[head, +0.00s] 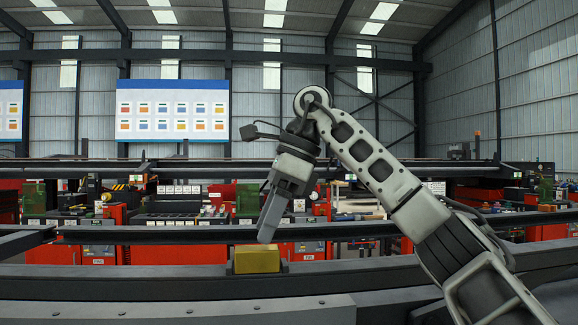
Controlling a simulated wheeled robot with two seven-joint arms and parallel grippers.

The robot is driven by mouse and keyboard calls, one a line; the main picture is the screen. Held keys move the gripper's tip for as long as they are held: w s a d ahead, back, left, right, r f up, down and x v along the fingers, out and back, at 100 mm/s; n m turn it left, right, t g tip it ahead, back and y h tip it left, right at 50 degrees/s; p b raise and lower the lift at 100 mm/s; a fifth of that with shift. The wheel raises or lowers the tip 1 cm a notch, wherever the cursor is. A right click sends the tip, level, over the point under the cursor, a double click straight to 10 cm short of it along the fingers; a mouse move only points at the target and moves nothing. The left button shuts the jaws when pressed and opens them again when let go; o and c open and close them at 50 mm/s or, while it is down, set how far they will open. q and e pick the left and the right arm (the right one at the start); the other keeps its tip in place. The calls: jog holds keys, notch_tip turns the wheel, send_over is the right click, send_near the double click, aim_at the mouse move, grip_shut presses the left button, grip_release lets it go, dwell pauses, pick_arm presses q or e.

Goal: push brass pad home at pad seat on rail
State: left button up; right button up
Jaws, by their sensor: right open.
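The brass pad (257,261) is a yellow block on the dark rail (150,283), near the middle of the head view. It sits between small dark side pieces that look like the pad seat; I cannot tell how deep it sits. My right gripper (267,238) comes down from above, tilted, with its fingertips at the pad's upper edge. I cannot tell whether the tips touch the pad or stand just in front of it. The gripper is open and holds nothing visible. My left gripper is not in view.
A bolted grey beam (180,308) crosses the foreground. Long dark bars (150,235) run across behind the pad at a higher level. Red machine cabinets (99,248) and benches stand farther back. The rail top left of the pad looks clear.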

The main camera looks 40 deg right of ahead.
pick_arm(q)
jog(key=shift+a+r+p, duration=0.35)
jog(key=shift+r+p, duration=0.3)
jog(key=shift+p, duration=0.6)
pick_arm(e)
jog(key=v, duration=1.1)
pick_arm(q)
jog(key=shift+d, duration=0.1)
